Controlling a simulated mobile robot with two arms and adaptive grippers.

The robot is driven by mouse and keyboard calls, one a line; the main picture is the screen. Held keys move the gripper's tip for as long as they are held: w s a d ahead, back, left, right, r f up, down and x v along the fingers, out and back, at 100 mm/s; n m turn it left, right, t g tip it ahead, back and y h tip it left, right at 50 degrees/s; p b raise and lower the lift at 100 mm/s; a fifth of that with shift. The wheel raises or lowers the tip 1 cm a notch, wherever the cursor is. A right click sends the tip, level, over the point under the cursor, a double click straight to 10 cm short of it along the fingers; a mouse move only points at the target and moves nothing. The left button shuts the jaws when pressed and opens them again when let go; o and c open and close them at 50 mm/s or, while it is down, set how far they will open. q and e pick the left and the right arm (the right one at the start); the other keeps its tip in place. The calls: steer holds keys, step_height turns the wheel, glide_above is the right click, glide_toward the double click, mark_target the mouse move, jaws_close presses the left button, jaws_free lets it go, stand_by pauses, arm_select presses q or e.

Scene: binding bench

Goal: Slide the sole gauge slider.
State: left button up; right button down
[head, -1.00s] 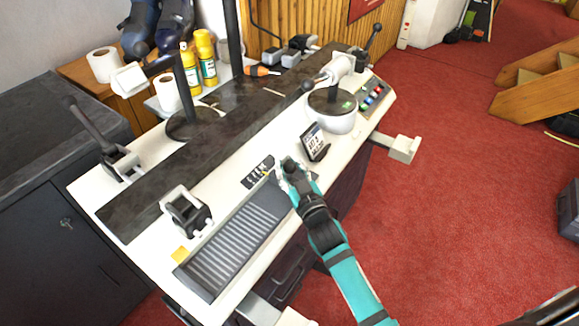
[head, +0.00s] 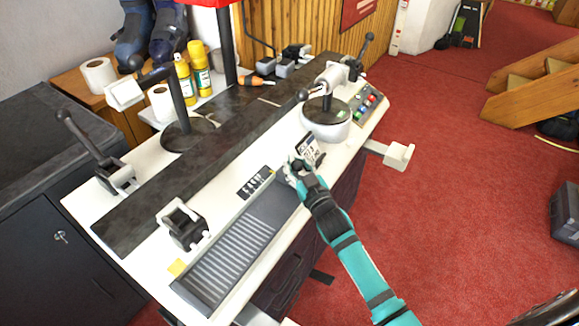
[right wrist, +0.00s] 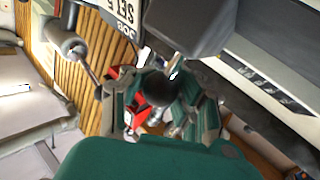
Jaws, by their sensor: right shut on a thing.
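The sole gauge (head: 228,252) is a long dark grey ridged plate set along the front of the white bench. My right gripper (head: 294,170) is at its far, upper right end, just in front of a small black-and-white sign (head: 310,150). In the right wrist view the fingers are closed around a round dark knob (right wrist: 158,88), beside a dark grey block (right wrist: 190,22). In the head view the gripper hides the knob and most of the slider. My left gripper is in neither view.
A label strip (head: 256,184) lies behind the gauge. A black-and-white clamp (head: 184,224) stands left of it. A round white unit with a dark top (head: 325,125) and a button panel (head: 366,103) are farther back. Red floor (head: 450,200) is open to the right.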

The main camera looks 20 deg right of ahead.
steer(key=shift+s+d+f, duration=0.15)
steer(key=shift+d+f, duration=0.1)
steer(key=shift+d, duration=0.05)
steer(key=c, duration=1.6)
jaws_free()
steer(key=o, duration=0.7)
steer(key=shift+s+d+r, duration=0.15)
steer(key=shift+s+d, duration=0.15)
steer(key=shift+c, duration=0.2)
steer(key=shift+a, duration=0.1)
steer(key=shift+s+a, duration=0.1)
steer(key=shift+s, duration=0.1)
steer(key=s+d, duration=0.1)
steer(key=s, duration=1)
steer(key=shift+s, duration=0.25)
